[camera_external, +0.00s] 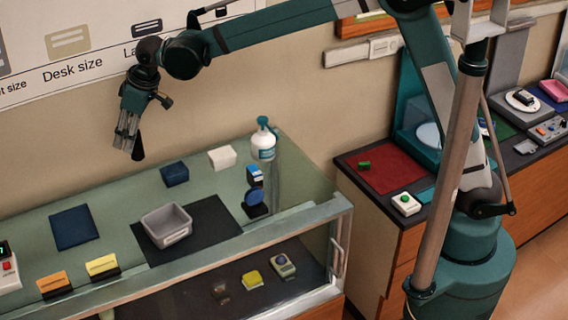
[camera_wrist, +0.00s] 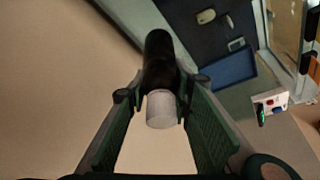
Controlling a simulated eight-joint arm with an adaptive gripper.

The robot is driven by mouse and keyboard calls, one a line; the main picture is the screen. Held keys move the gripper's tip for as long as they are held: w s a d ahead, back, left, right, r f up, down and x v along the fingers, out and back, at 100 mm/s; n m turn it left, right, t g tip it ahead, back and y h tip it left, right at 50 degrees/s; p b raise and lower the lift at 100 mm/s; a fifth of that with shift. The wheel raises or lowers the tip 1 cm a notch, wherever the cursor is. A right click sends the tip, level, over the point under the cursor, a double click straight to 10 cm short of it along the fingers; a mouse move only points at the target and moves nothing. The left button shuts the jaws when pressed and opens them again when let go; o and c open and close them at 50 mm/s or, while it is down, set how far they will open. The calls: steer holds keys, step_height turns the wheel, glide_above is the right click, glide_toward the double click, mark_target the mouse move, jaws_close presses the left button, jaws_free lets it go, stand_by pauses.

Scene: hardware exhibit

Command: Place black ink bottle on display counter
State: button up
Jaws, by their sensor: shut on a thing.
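My gripper (camera_external: 129,138) hangs high at the left in the external view, above the back of the display counter (camera_external: 112,201) and in front of the wall. In the wrist view its fingers (camera_wrist: 160,97) are shut on a black bottle (camera_wrist: 159,55) with a pale grey-white end towards the camera. In the external view only a dark tip of the bottle (camera_external: 138,152) shows below the fingers, tilted slightly. The bottle is in the air, clear of the counter top. The fingers hide part of the bottle's sides.
A flat blue pad (camera_external: 75,227) lies at left.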

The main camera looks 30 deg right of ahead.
steer(key=w+d+r+m+t+h+b, duration=0.1)
steer(key=w+d+r+m, duration=0.1)
steer(key=d, duration=1.2)
steer(key=w+d+r+m+b, duration=0.1)
steer(key=d+m, duration=0.1)
steer(key=d, duration=1.3)
steer(key=w+d+r+m+t+h+b, duration=0.1)
steer(key=w+d+r+m+b, duration=0.1)
steer(key=d, duration=1.2)
steer(key=s+d+m+h+b, duration=0.1)
steer(key=s+d+m+b, duration=0.15)
steer(key=d, duration=1.85)
steer(key=s+d+m+h+b, duration=0.1)
steer(key=d+m, duration=0.3)
steer(key=d, duration=1.7)
steer(key=s+d+m+h+b, duration=0.1)
steer(key=s+d+m, duration=0.15)
steer(key=d, duration=1.85)
steer(key=s+d+m, duration=0.1)
steer(key=s+d, duration=0.3)
steer(key=d, duration=0.9)
steer(key=s+d+m+g+h, duration=0.1)
steer(key=s+d, duration=0.3)
steer(key=d, duration=0.8)
steer(key=shift+s+d+r+m, duration=0.25)
steer(key=shift+d+r+m, duration=0.15)
steer(key=shift+m, duration=0.4)
steer(key=shift+r+h, duration=0.15)
steer(key=shift+h, duration=0.15)
